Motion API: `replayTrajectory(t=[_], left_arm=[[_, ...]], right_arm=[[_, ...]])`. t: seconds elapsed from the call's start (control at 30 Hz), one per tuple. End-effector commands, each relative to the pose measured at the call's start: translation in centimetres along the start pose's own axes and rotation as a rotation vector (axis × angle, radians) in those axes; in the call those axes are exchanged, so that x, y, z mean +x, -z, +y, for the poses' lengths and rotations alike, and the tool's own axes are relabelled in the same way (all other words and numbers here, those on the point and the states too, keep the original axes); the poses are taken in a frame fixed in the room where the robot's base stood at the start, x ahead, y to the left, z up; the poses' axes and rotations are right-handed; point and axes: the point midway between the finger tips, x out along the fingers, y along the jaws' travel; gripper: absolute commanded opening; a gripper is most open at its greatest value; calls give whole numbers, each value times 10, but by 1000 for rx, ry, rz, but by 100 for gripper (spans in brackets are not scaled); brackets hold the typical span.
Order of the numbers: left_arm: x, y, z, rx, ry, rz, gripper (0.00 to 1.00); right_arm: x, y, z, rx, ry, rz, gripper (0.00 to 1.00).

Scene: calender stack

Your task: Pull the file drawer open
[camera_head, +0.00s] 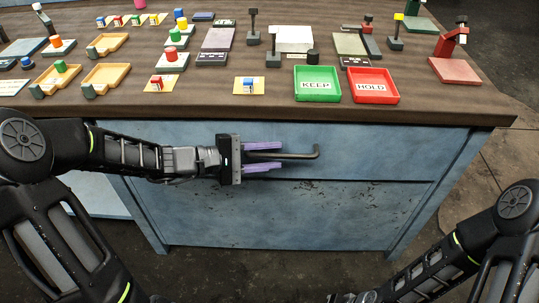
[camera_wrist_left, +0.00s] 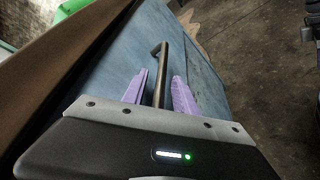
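The file drawer (camera_head: 380,163) is the upper blue panel under the worn brown tabletop, and it looks closed. Its dark bar handle (camera_head: 300,155) runs sideways and bends back to the panel at its right end. My left gripper (camera_head: 263,157) is in front of the drawer, with its purple fingers open above and below the handle bar. In the left wrist view the handle (camera_wrist_left: 160,75) passes between the two fingers (camera_wrist_left: 160,92), with gaps visible on both sides. The handle's left end is hidden by the gripper. My right arm shows at lower right; its gripper is not clearly visible.
On the tabletop (camera_head: 130,107) stand a green KEEP tray (camera_head: 317,98), a red HOLD tray (camera_head: 373,99), a yellow card with a small block (camera_head: 249,86), and several stamps and small trays. Below the drawer is a scuffed blue panel (camera_head: 280,222). The floor in front is clear.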

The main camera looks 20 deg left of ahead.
Motion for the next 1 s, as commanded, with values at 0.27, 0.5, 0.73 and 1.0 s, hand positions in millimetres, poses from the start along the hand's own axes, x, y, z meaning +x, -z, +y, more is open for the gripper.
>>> replayTrajectory(t=[0.27, 0.5, 0.73, 1.0], left_arm=[[0, 0, 0, 0, 0, 0, 20], [0, 0, 0, 0, 0, 0, 0], [0, 0, 0, 0, 1, 0, 0], [0, 0, 0, 0, 1, 0, 0]], right_arm=[[0, 0, 0, 0, 0, 0, 36], [0, 0, 0, 0, 0, 0, 36], [0, 0, 0, 0, 0, 0, 36], [0, 0, 0, 0, 0, 0, 36]])
